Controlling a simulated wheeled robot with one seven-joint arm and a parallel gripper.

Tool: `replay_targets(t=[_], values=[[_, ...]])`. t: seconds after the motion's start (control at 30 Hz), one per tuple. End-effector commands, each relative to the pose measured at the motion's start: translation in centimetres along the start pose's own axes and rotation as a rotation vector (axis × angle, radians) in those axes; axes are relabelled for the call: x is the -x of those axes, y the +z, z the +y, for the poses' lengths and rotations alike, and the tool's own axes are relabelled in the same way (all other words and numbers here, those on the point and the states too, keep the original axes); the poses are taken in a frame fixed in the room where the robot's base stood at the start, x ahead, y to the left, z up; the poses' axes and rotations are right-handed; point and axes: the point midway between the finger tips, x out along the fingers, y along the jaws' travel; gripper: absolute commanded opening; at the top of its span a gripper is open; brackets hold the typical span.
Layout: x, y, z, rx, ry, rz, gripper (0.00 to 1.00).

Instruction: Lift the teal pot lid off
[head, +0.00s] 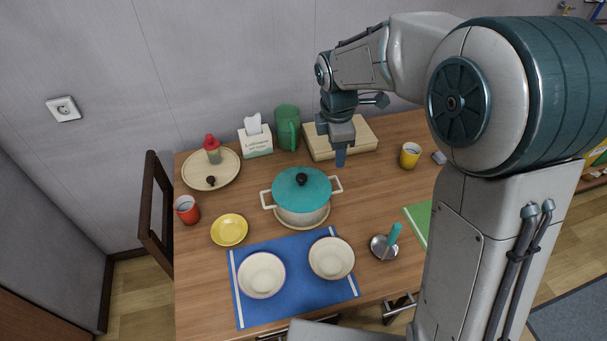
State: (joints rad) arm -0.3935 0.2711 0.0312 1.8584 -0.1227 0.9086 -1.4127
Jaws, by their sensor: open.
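The pot has two side handles and stands on a round trivet or plate near the middle of the table. My gripper (340,163) points down, behind and to the right of the lid, in front of the wooden board. It is apart from the lid and open, with nothing seen between its fingers. The fingertips are small and partly overlap in this view.
Two bowls (262,274) lie on a blue placemat (300,302) in front. A yellow dish (229,230) and red mug (187,209) are left. A green pitcher (287,128), tissue box (256,142) and board (358,142) stand behind. A yellow mug (410,155) is right.

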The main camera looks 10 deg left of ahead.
Motion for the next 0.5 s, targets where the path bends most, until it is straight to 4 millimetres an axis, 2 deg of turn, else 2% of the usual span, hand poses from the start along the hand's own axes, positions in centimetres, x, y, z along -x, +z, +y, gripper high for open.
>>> replay_targets(t=[0.03,0.2,0.33,0.5], values=[[-0.7,-1.7,1.5,0.127,-0.012,-0.001,0.55],[-3.2,-6.0,4.5,0.480,-0.030,-0.002,0.55],[-4.5,-8.0,5.6,0.637,-0.037,-0.001,0.55],[-6.0,-8.8,6.0,0.708,-0.043,0.000,0.55]])
